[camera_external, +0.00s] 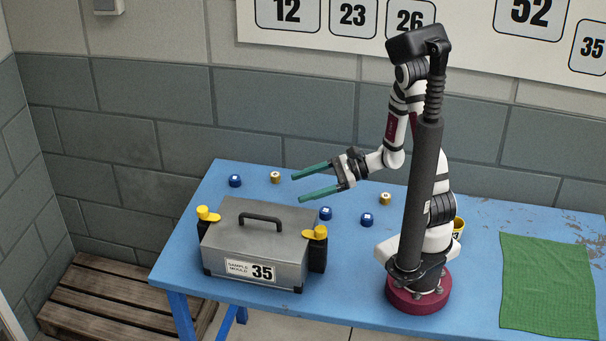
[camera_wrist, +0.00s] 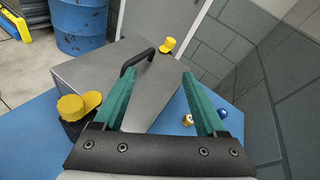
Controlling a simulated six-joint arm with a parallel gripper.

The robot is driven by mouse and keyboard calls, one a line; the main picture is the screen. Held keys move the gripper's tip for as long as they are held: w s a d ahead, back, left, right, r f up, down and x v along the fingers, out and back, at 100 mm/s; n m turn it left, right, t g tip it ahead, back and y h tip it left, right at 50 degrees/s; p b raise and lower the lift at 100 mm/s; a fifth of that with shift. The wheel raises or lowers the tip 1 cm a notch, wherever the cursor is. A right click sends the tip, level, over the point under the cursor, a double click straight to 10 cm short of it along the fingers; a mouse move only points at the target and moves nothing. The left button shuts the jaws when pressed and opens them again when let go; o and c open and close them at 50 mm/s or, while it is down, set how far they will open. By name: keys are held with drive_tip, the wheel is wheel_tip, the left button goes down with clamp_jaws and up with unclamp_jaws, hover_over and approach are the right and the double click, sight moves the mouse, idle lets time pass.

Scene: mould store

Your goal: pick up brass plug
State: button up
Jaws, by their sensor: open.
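One brass plug (camera_external: 275,177) is toward the back, left of my fingertips; the other brass plug (camera_external: 385,198) is right of my gripper, near my arm. My gripper (camera_external: 297,188) is open and empty above the table, its green fingers pointing left.
A grey mould case (camera_external: 258,249) with a black handle and yellow-topped clamps stands at the front left. Several blue plugs (camera_external: 235,181) are scattered around. A green cloth (camera_external: 547,287) lies at the right.

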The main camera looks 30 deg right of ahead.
drive_tip(key=w+d+f+m+t+h, duration=0.1)
drive_tip(key=d+f+m, duration=0.1)
drive_tip(key=f+m, duration=0.1)
drive_tip(key=w+d+f+m+t+h, duration=0.2)
drive_tip(key=f, duration=0.2)
drive_tip(key=w+d+f+m+t+h, duration=0.1)
drive_tip(key=w+d+f+m, duration=0.1)
drive_tip(key=f+m, duration=0.1)
drive_tip(key=shift+w+d+f+m+t+h, duration=0.3)
drive_tip(key=shift+d+f+t+h, duration=0.1)
drive_tip(key=shift+f, duration=0.15)
drive_tip(key=x, duration=1.5)
drive_tip(key=shift+w+f, duration=0.4)
clamp_jaws()
